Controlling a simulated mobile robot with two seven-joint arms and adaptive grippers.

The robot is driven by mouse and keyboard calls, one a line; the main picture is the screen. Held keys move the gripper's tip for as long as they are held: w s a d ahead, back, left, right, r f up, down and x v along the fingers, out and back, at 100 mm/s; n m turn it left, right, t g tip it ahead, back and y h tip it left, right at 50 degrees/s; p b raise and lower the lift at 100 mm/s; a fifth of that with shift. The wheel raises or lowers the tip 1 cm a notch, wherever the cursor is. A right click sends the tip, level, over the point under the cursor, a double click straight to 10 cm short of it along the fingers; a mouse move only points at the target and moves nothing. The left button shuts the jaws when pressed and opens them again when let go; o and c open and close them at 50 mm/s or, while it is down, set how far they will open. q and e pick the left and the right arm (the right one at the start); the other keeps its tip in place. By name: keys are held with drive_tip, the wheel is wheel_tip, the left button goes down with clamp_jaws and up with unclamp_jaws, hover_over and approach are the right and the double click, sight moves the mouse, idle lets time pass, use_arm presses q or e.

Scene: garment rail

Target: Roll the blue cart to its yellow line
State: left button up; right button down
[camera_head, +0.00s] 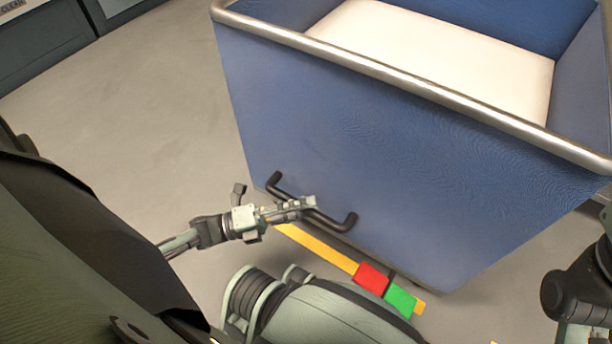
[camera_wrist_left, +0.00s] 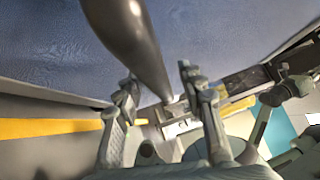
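The blue cart (camera_head: 340,130) has sloping blue walls, a metal top rim and a dark bar handle (camera_head: 345,222) low on its near side. A yellow line (camera_head: 318,246) runs along the floor just in front of the cart's near bottom edge, partly hidden by my body. My left gripper (camera_head: 302,204) is at the handle. In the left wrist view, its two fingers (camera_wrist_left: 158,88) stand apart on either side of the handle bar (camera_wrist_left: 140,45), with no clear grip on it. My right arm shows at the lower right; its fingers cannot be made out.
A pale white load or liner (camera_head: 440,55) lies inside the cart. Grey floor (camera_head: 120,110) is clear to the left of the cart. Dark grey bins or cabinets (camera_head: 45,45) stand at the upper left.

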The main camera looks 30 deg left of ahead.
use_arm(q)
drive_tip(key=v, duration=1.1)
drive_tip(key=shift+s+a, duration=0.25)
